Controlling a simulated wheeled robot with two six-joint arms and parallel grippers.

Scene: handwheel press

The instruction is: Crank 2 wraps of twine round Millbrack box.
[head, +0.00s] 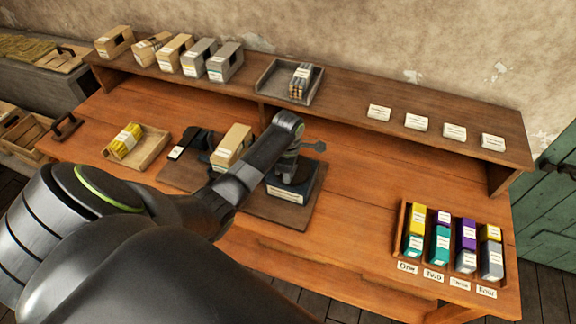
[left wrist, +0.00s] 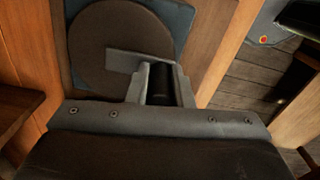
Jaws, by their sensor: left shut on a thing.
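My left gripper (head: 287,172) reaches down over a dark blue-grey device (head: 290,193) with a pale label on its front, on a brown board. In the left wrist view, the fingers (left wrist: 161,84) are shut around a black upright handle (left wrist: 161,76) on a grey crank arm (left wrist: 125,60). The crank arm lies over a round brown disc (left wrist: 115,30). A tan box (head: 236,139) with a white label stands left of the device, partly behind my arm. Its label is too small to read, so I cannot tell whether it is Millbrack. I cannot make out any twine.
A shelf (head: 345,107) along the back holds several boxes, a grey tray (head: 262,84) and white cards. A wooden tray (head: 150,156) with a yellow bundle stands at left. A rack (head: 403,217) of coloured boxes stands at right. The bench between device and rack is clear.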

